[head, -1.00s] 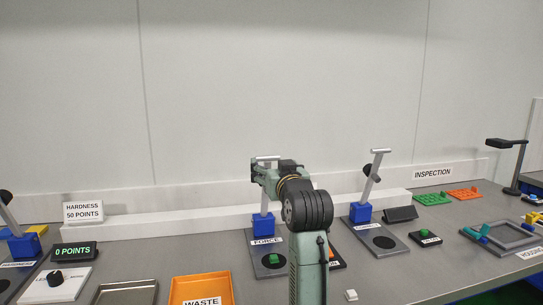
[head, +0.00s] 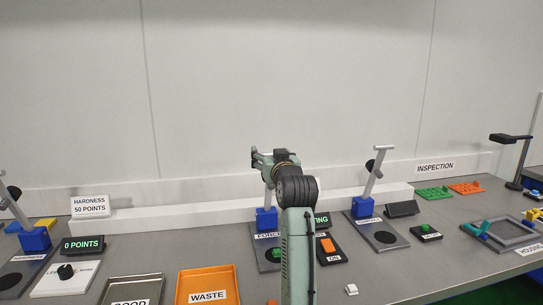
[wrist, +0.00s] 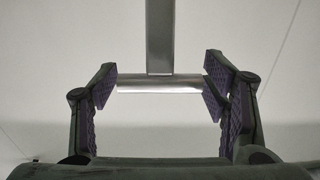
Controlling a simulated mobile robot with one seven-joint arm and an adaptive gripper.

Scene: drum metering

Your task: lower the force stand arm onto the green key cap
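The force stand has a blue block (head: 266,219) on a grey plate labelled FORCE. Its arm (head: 268,197) stands raised, and its top is mostly hidden behind my gripper (head: 263,157). The green key cap (head: 276,253) lies on the plate in front of the block, partly beside my arm. In the wrist view, the stand arm's grey post (wrist: 160,38) ends in a silver crossbar (wrist: 160,86). My gripper (wrist: 160,88) has its fingers wide apart, one at each end of the crossbar. Whether the pads touch the bar ends is hard to tell.
A similar stand (head: 363,206) is to the right, with a black-and-orange switch box (head: 328,246) between. An orange WASTE tray (head: 208,275) and a metal tray (head: 150,280) lie front left. A small white piece (head: 351,289) lies on the table at front right.

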